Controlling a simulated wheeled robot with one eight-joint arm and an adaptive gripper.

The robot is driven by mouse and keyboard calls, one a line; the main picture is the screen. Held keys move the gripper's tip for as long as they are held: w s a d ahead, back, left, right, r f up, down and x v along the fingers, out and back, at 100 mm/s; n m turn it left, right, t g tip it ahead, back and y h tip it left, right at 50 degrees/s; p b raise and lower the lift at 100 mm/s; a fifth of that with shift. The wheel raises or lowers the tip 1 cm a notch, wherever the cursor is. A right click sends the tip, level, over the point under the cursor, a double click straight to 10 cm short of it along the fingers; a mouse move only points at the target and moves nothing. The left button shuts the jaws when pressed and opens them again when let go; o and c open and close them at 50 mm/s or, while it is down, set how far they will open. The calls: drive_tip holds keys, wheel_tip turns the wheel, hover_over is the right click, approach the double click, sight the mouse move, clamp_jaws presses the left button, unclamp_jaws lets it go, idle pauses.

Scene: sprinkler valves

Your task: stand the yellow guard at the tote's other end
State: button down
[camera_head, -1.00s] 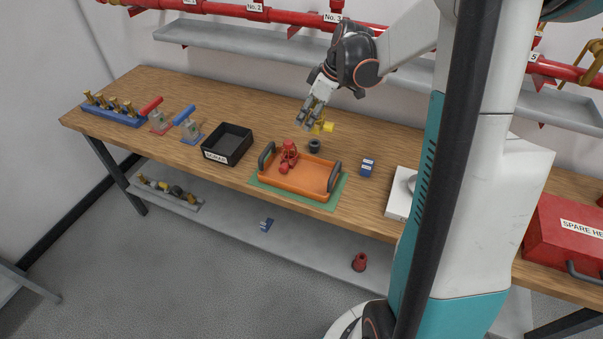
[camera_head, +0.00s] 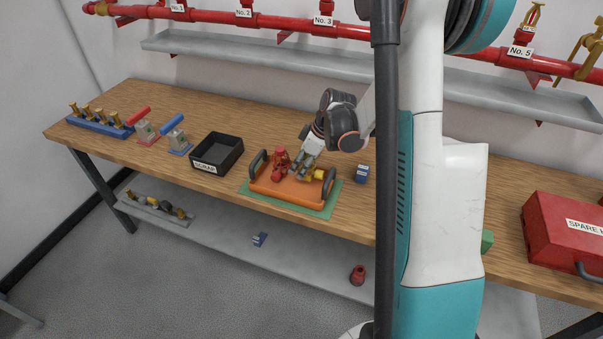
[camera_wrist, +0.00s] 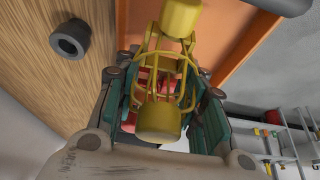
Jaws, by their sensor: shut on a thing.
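The orange tote (camera_head: 287,194) sits on a green mat (camera_head: 258,190) on the workbench, with a dark handle at each end. A red guard (camera_head: 280,164) is in the tote's left part. My gripper (camera_head: 304,173) is over the tote's right part, shut on the yellow guard (camera_head: 319,174). In the wrist view the guard's yellow wire cage (camera_wrist: 180,68) lies between my gripper's teal finger pads (camera_wrist: 163,100). I cannot tell whether the guard touches the tote floor. Red parts (camera_wrist: 145,84) show behind the cage.
A black ring (camera_wrist: 70,38) lies on the wood in the wrist view. A red case (camera_head: 560,235) is far right. A shelf and red pipe run along the wall.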

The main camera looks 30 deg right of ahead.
sight(316, 170)
wheel_tip(316, 170, down, 3)
drive_tip(key=shift+f+b, duration=0.1)
drive_tip(key=shift+b, duration=0.3)
drive_tip(key=c, duration=1)
unclamp_jaws()
drive_tip(key=p+v, duration=0.4)
drive_tip(key=v, duration=0.8)
